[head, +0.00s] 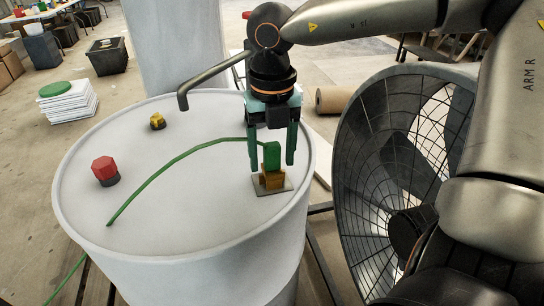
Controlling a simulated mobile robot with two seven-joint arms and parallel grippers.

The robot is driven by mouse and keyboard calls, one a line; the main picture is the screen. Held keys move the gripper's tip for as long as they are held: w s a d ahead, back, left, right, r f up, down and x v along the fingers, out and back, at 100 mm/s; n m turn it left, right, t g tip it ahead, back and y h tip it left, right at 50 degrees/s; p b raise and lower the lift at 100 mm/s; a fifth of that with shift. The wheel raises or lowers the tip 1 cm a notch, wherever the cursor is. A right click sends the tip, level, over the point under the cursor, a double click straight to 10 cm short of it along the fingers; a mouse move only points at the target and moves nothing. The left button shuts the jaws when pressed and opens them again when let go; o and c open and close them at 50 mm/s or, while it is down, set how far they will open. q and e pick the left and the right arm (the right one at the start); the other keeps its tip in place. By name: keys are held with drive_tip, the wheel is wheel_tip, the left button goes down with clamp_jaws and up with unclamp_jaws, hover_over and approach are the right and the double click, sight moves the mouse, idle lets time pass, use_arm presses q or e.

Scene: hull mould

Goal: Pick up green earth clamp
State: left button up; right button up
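The green earth clamp (272,156) stands upright on a brassy block (272,179) on a small plate, near the right side of the white drum's top (190,175). A green cable (165,172) runs from the clamp in an arc left across the drum top. My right gripper (272,160) points down from above with its two dark green fingers apart, one seen on each side of the clamp. The right finger shows a gap to the clamp; I cannot tell if either finger touches. My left gripper is not in view.
A red knob (104,169) and a yellow fitting (157,121) sit on the drum top's left part. A dark bent pipe (210,79) reaches over the drum's back edge. A large caged fan (400,170) stands close on the right, beneath my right arm.

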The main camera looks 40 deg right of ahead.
sight(270, 145)
clamp_jaws()
idle(0.3)
drive_tip(key=shift+r, duration=0.1)
drive_tip(key=shift+r, duration=0.15)
drive_tip(key=r, duration=0.3)
drive_tip(key=shift+a+r, duration=0.15)
drive_tip(key=shift+a, duration=0.05)
drive_tip(key=s+a+r+p, duration=0.3)
drive_tip(key=s+a+r, duration=0.4)
drive_tip(key=a+r, duration=0.4)
wheel_tip(270, 145, up, 2)
drive_tip(key=shift+a+r, duration=0.15)
drive_tip(key=shift+a, duration=0.15)
